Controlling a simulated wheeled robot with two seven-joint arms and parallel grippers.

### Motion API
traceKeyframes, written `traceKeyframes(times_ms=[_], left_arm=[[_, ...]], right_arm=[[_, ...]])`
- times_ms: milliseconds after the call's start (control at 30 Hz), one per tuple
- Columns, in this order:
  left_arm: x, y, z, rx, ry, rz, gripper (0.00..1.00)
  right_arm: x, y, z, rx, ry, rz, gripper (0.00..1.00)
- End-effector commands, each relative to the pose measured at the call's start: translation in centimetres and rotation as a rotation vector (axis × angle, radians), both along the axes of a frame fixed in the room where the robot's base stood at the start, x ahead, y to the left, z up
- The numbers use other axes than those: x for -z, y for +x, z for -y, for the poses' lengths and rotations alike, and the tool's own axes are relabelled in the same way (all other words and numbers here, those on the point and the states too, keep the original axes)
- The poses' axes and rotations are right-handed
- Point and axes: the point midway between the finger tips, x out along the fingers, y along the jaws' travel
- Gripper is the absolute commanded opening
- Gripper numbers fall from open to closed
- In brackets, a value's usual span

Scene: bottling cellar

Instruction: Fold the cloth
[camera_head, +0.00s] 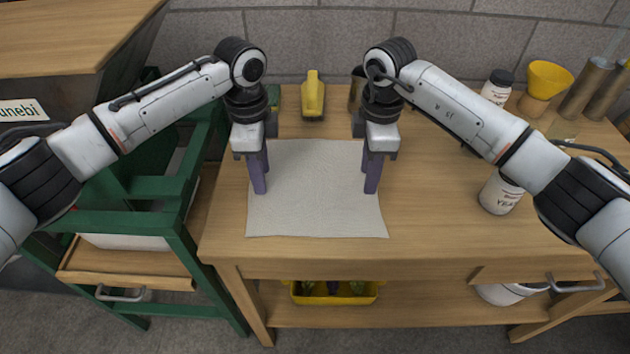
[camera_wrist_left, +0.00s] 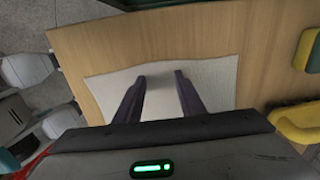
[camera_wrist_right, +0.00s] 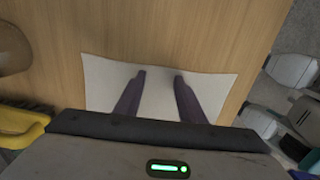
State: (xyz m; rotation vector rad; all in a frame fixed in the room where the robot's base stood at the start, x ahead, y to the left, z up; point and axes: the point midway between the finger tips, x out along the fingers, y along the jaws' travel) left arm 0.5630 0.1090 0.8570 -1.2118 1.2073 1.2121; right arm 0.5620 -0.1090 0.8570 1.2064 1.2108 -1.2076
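The cloth (camera_head: 315,205) is a pale grey-white sheet lying flat and spread out on the wooden table. It also shows in the left wrist view (camera_wrist_left: 215,85) and in the right wrist view (camera_wrist_right: 105,85). My left gripper (camera_head: 260,190) is over the cloth's left side, fingers pointing down. My right gripper (camera_head: 372,190) is over its right side, fingers pointing down. In the left wrist view the fingers (camera_wrist_left: 160,78) stand apart with only cloth showing between them. The right wrist view shows the same for the right fingers (camera_wrist_right: 160,77). I cannot tell whether the fingertips touch the cloth.
A yellow-handled brush (camera_head: 313,98) lies behind the cloth. At the right stand a white jar (camera_head: 500,192), a yellow funnel (camera_head: 548,78) and a dark-capped bottle (camera_head: 497,88). A green rack (camera_head: 130,220) adjoins the table's left side. The table in front of the cloth is clear.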

Motion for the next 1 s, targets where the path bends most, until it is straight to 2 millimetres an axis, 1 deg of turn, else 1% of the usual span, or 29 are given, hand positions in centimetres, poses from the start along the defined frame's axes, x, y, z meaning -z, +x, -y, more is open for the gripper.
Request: traceKeyframes(times_ms=[200, 333, 733, 767, 1000], left_arm=[[0.02, -0.01, 0.02, 0.001, 0.0, 0.0, 0.36], [0.4, -0.01, 0.03, 0.001, 0.0, 0.0, 0.35], [0.3, -0.03, 0.02, 0.001, 0.0, -0.001, 0.01], [0.3, -0.03, 0.02, 0.001, 0.0, -0.001, 0.0], [0.31, -0.04, 0.01, 0.001, 0.001, -0.001, 0.0]], right_arm=[[0.02, 0.0, -0.02, 0.0, 0.0, 0.0, 0.36], [0.39, 0.01, -0.03, 0.0, 0.0, 0.001, 0.35], [0.3, -0.02, -0.01, 0.0, 0.0, -0.001, 0.01], [0.3, -0.02, -0.01, 0.0, 0.0, -0.001, 0.0], [0.32, -0.03, 0.0, 0.0, 0.0, -0.001, 0.0]])
